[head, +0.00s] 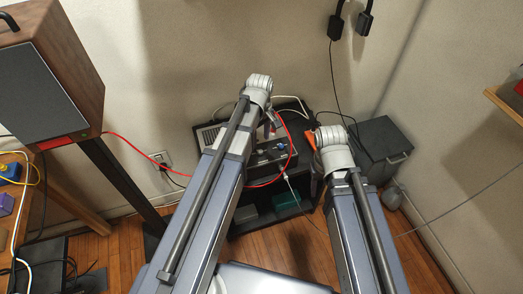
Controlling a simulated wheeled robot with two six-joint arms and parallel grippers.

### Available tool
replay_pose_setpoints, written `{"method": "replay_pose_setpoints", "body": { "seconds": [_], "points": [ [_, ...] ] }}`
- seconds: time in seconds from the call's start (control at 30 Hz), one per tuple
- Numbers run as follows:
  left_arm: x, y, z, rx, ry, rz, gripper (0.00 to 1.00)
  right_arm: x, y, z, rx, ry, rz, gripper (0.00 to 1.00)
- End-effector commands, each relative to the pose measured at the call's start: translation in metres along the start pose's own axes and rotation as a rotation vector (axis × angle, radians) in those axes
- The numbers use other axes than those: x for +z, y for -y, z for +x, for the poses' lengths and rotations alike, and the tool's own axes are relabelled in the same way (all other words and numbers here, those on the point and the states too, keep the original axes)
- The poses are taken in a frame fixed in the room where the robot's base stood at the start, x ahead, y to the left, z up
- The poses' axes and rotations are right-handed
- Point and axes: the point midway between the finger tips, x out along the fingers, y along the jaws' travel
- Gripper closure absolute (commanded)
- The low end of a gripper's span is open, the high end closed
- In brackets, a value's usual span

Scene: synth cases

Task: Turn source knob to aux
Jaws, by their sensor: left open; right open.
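A dark audio unit (262,158) sits on a black shelf stand in the corner, with small knobs and plugs on its front. These are too small to read, so I cannot tell which one is the source knob, where it points, or where aux is. My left arm reaches over the unit and hides part of it. My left gripper (269,124) is open just above the unit, partly hidden by its wrist. My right gripper (315,180) is open to the right of the unit, pointing down and apart from it.
A red cable (130,145) loops from the wooden speaker (52,75) across to the unit. A grey box (383,145) stands at the right. A wall shelf (505,104) juts in at far right. A table with cables stands at left.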

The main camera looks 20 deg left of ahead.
Motion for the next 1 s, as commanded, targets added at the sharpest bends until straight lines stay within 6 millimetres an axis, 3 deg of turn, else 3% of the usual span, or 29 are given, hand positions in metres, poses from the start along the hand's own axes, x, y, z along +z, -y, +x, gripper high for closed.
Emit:
{"method": "replay_pose_setpoints", "body": {
  "seconds": [0.03,0.43,0.87,1.0],
  "points": [
    [0.0,0.0,0.011,0.0,0.0,0.001,0.43,-0.001,0.001,0.011,0.0,0.0,0.0,0.48],
    [0.0,0.0,0.059,0.0,0.0,0.001,0.43,-0.004,0.006,0.059,0.0,0.0,0.0,0.48],
    [0.0,0.0,0.064,0.0,0.0,0.001,0.43,-0.004,0.006,0.064,0.0,0.0,0.0,0.48],
    [0.0,0.0,0.064,0.0,0.0,0.001,0.59,-0.004,0.006,0.064,0.0,0.0,0.0,0.48]
  ]
}}
